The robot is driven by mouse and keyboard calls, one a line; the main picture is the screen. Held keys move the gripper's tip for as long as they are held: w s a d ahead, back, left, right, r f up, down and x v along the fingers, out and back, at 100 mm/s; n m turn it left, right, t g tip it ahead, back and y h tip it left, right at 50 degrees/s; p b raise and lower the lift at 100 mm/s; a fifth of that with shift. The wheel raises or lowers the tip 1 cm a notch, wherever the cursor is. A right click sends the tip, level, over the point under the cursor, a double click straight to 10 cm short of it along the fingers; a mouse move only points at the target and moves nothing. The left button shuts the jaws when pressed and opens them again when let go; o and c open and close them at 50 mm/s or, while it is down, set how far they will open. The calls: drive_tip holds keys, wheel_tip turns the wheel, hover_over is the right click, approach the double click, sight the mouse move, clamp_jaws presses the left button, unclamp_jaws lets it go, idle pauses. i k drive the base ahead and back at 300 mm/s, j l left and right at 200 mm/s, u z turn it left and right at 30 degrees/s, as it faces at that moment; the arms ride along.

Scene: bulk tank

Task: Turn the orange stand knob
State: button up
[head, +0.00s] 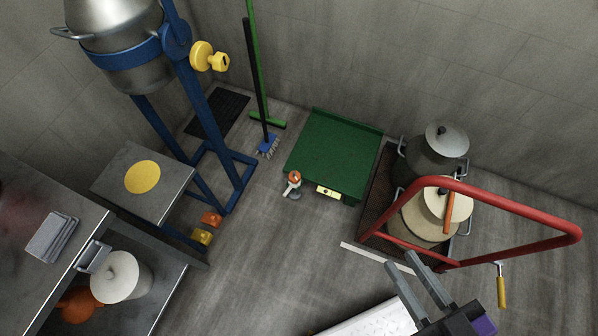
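A blue stand (222,135) at the upper left carries a metal tank (118,40) in a blue ring. A knob (208,57) sticks out from the right side of the stand at the tank's height. It looks yellow rather than orange. My gripper (402,262) is at the bottom right, with its two grey fingers apart and nothing seen between them. It is far from the knob, to the right and lower in the picture.
A red-handled cart (468,187) with lidded cans stands just beyond my gripper. A green box (335,150) is against the back wall. A small table (118,180) with a yellow disc stands by the stand. The floor (260,250) in the middle is mostly clear.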

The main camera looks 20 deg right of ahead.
sight(294, 181)
drive_tip(key=i+j+u, duration=0.1)
drive_tip(key=i+j, duration=0.5)
drive_tip(key=j, duration=0.2)
drive_tip(key=i+j, duration=0.65)
drive_tip(key=j+u, duration=0.05)
drive_tip(key=j, duration=0.05)
